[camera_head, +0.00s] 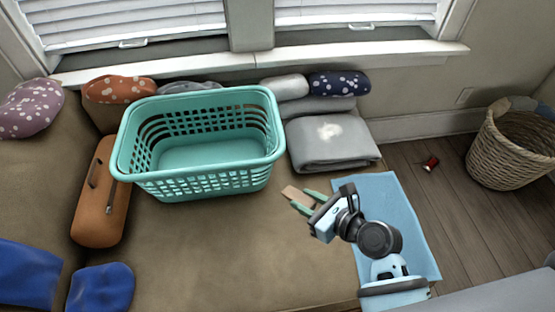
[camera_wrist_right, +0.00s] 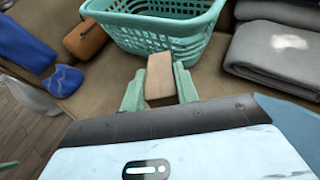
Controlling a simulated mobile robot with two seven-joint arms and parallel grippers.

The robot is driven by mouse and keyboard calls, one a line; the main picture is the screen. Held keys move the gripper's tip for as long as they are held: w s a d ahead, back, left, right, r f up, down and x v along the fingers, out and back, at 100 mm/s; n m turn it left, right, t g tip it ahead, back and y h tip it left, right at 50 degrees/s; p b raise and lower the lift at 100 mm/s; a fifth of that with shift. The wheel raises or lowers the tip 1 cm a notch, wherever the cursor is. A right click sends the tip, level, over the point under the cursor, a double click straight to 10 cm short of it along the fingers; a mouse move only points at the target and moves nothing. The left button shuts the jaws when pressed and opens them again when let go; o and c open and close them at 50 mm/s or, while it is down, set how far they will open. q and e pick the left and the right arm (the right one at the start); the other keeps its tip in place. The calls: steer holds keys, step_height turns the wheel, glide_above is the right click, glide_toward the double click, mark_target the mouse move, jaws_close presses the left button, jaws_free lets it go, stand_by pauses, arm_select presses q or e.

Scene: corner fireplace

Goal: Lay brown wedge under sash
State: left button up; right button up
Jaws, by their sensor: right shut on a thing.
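The brown wedge (camera_head: 297,197) is a small tan-brown block held between the green fingers of my right gripper (camera_head: 308,202). In the right wrist view the wedge (camera_wrist_right: 160,78) sits between both fingertips (camera_wrist_right: 159,92), its far end sticking out past them. The gripper is shut on it above the brown couch seat, to the right of and in front of the teal basket. The window sashes (camera_head: 130,30) and (camera_head: 350,15) are at the back, above the white sill (camera_head: 255,62), with white blinds and handles. Whether a sash is raised cannot be told. My left gripper is not in view.
An empty teal basket (camera_head: 205,180) stands on the couch (camera_head: 210,250) before the sill. Grey folded blankets (camera_head: 335,155) and patterned cushions (camera_head: 340,84) lie along the back. A brown case (camera_head: 100,200) is at left. A wicker basket (camera_head: 510,150) stands on the floor at right.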

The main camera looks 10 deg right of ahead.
arm_select(q)
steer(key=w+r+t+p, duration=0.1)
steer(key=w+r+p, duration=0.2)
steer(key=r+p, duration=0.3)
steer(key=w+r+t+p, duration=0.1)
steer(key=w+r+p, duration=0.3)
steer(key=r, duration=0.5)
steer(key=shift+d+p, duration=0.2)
steer(key=shift+p, duration=0.95)
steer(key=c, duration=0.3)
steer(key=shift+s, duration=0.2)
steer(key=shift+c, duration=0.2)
arm_select(e)
steer(key=s+d+r, duration=0.2)
steer(key=d+r, duration=0.1)
steer(key=r, duration=0.5)
steer(key=s+d+r+m+h, duration=0.1)
steer(key=s+d+r, duration=0.1)
steer(key=r, duration=0.6)
steer(key=s+d+r, duration=0.3)
steer(key=s+r, duration=0.1)
steer(key=r, duration=0.5)
steer(key=shift+s+d+t+h, duration=0.25)
steer(key=shift+d+t+h, duration=0.05)
steer(key=shift+d+t, duration=0.1)
